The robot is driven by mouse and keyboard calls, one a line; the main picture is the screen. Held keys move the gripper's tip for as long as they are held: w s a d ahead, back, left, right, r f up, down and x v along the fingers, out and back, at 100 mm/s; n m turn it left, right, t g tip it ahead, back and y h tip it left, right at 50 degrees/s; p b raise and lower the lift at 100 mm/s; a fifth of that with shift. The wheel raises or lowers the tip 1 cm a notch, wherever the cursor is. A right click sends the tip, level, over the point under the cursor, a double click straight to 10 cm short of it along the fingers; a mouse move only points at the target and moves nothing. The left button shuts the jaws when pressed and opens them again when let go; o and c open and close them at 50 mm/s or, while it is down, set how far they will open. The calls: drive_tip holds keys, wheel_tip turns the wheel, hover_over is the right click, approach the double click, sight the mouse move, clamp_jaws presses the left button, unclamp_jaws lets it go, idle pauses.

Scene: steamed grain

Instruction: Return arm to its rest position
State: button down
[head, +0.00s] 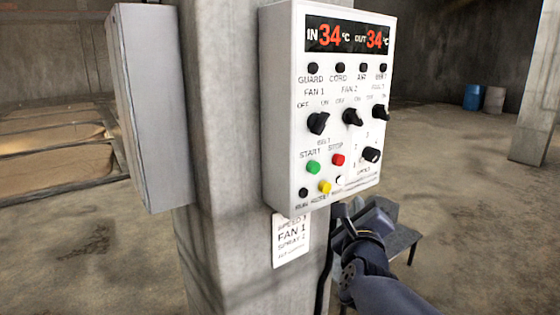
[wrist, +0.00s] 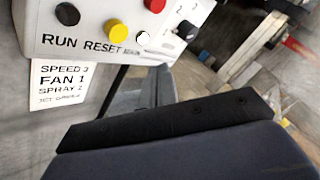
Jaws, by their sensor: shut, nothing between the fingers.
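My gripper (head: 348,226) is in the head view just below the lower right corner of a white control panel (head: 290,130). It is shut and empty, apart from the panel's knobs and buttons. My dark arm reaches up to it from the bottom right. Its fingertips are hard to make out there. In the wrist view, the dark gripper (wrist: 170,120) fills the lower part. The panel's lower edge (wrist: 100,48) shows above it, with a yellow button (wrist: 118,32) and a red button (wrist: 155,5).
The panel is fixed to a concrete pillar (head: 225,235), with a label (head: 291,241) below it. A grey box (head: 155,110) is on the pillar's left side. A small dark table or stool (head: 402,240) stands behind my gripper. Open floor lies to the right, with barrels (head: 475,97) far back.

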drive_tip(key=shift+w+a+f+b, duration=0.1)
drive_tip(key=shift+w+a+b, duration=0.35)
drive_tip(key=shift+w+b, duration=0.15)
drive_tip(key=shift+w+a+f+b, duration=0.1)
drive_tip(key=shift+w+a+b, duration=0.4)
drive_tip(key=shift+w, duration=0.15)
drive_tip(key=shift+b, duration=0.45)
